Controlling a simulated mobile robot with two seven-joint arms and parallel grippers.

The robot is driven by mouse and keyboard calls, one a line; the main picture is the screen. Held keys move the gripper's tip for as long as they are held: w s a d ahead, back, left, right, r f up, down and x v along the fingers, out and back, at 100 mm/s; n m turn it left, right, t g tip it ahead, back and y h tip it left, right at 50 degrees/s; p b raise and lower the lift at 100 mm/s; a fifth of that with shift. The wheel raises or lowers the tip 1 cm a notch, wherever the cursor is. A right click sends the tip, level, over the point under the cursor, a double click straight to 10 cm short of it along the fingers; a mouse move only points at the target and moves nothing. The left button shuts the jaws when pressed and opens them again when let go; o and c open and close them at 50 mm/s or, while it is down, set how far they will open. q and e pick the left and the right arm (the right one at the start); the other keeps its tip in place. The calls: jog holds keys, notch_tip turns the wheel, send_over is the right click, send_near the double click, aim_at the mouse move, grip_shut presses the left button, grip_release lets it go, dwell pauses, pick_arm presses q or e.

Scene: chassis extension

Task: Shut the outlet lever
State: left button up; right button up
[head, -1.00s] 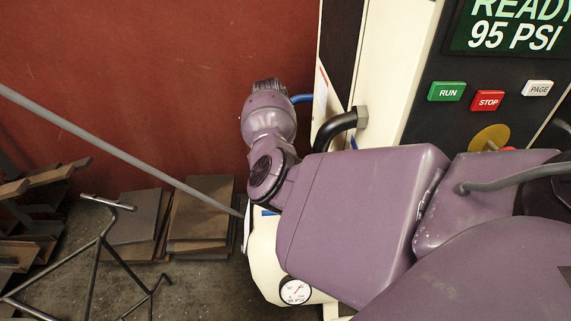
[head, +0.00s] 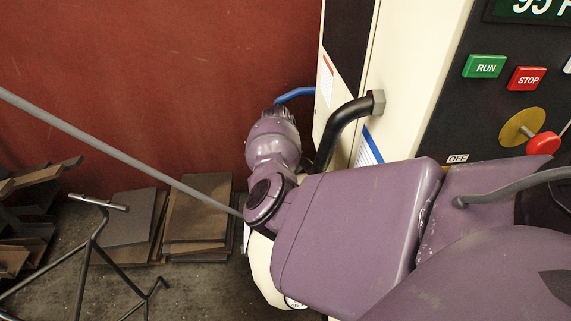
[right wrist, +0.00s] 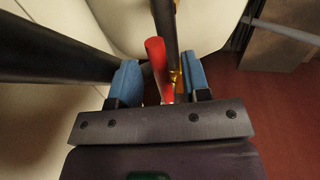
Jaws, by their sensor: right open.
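The outlet lever (right wrist: 156,62) is a red handle in the right wrist view. It rises between the two blue fingertips of my right gripper (right wrist: 160,84), beside a dark pipe and a brass fitting (right wrist: 176,78). The gripper is open, with a finger on either side of the lever and fitting; I cannot tell whether either finger touches them. In the head view my purple right arm reaches left across the machine and hides the lever. My left gripper is not in view.
The cream machine (head: 400,70) carries a green RUN button (head: 484,66), a red STOP button (head: 526,78) and a red knob (head: 543,144).

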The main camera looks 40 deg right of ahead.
grip_shut()
dwell(0.3)
